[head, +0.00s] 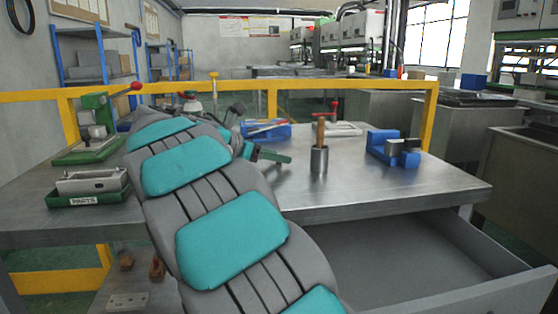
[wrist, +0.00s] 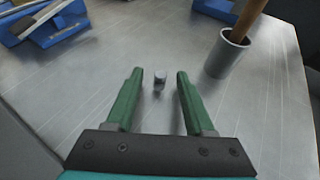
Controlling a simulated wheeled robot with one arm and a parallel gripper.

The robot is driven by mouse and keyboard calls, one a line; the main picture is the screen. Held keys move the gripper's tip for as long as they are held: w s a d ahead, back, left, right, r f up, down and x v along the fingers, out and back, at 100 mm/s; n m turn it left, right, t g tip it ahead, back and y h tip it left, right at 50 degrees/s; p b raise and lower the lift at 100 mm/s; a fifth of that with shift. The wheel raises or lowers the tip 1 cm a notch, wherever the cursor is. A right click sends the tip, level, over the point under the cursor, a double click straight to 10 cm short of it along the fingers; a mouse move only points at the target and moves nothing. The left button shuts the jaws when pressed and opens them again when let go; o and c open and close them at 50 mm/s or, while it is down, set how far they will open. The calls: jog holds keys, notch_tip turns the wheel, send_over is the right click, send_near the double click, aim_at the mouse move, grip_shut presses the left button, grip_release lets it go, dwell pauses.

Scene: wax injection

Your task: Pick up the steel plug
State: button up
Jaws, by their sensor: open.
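The steel plug (wrist: 159,79) is a small, short grey cylinder on the metal tabletop. In the wrist view it shows between and slightly beyond the tips of my two green fingers. My gripper (wrist: 158,76) is open, its fingers apart on either side of the plug in the picture, with nothing held. Whether the fingers are down at the plug's height I cannot tell. In the head view my gripper (head: 275,156) reaches over the middle of the workbench; the plug is not visible there.
A steel cup (head: 319,160) with a wooden handle in it stands right of my gripper, also in the wrist view (wrist: 226,56). A blue tool tray (head: 265,130) and blue vise (head: 400,158) are on the bench (head: 350,190). An open drawer (head: 430,250) juts out at the front right.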

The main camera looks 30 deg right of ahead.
jog(key=shift+c, duration=0.2)
grip_shut()
dwell(0.4)
